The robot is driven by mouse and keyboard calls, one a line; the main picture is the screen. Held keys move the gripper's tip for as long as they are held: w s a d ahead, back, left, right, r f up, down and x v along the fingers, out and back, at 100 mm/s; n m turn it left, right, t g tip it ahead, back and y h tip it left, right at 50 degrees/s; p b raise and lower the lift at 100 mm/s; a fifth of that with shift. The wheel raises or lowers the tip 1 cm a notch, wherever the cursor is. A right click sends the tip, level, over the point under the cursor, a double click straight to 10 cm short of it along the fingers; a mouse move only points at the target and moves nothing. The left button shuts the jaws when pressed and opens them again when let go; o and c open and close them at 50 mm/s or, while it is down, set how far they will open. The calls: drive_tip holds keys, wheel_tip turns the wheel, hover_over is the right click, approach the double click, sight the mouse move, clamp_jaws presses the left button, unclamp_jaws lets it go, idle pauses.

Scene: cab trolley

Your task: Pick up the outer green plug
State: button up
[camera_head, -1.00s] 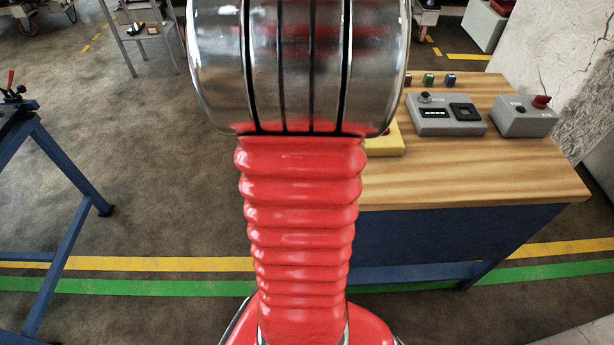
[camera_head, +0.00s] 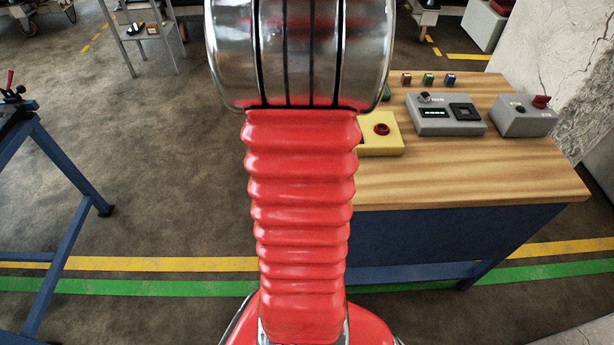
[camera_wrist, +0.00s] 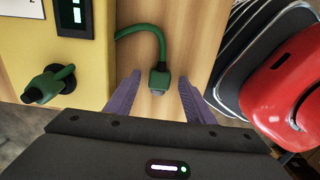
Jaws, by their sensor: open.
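A second green plug (camera_wrist: 45,85) stands at a black round socket on the yellow box (camera_wrist: 90,75), left of the fingers. I cannot tell for sure which plug is the outer one. In the head view my arm hides the gripper; a small green piece (camera_head: 387,93) shows beside it.
In the head view the yellow box (camera_head: 385,145) has a red button. Grey control boxes (camera_head: 445,115) (camera_head: 525,118) and several small coloured blocks (camera_head: 428,79) stand on the table (camera_head: 470,180) to the right. The table's front part is clear.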

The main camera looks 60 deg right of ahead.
clamp_jaws()
idle(0.5)
wheel_tip(320, 180, up, 10)
idle(0.6)
idle(0.5)
